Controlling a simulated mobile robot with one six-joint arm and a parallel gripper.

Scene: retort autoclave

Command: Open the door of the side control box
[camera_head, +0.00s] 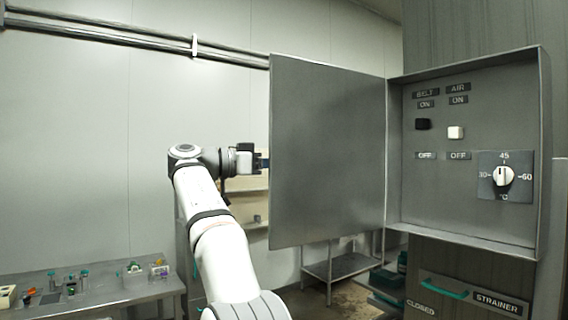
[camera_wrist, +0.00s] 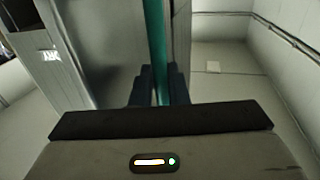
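The side control box (camera_head: 470,215) is on the right in the head view. Its grey door (camera_head: 328,150) stands wide open, swung out to the left, and the panel inside is exposed. My gripper (camera_head: 262,162) is at the door's free left edge, with its tips hidden behind the door. In the wrist view my gripper (camera_wrist: 159,88) has its two dark fingers on either side of a teal upright handle (camera_wrist: 156,40), close against it. The fingers look shut on the handle.
Inside the box are a black switch (camera_head: 422,124), a white switch (camera_head: 455,132) and a temperature dial (camera_head: 503,176). A strainer drawer (camera_head: 470,295) is below. A metal table (camera_head: 100,300) with small items stands at the lower left.

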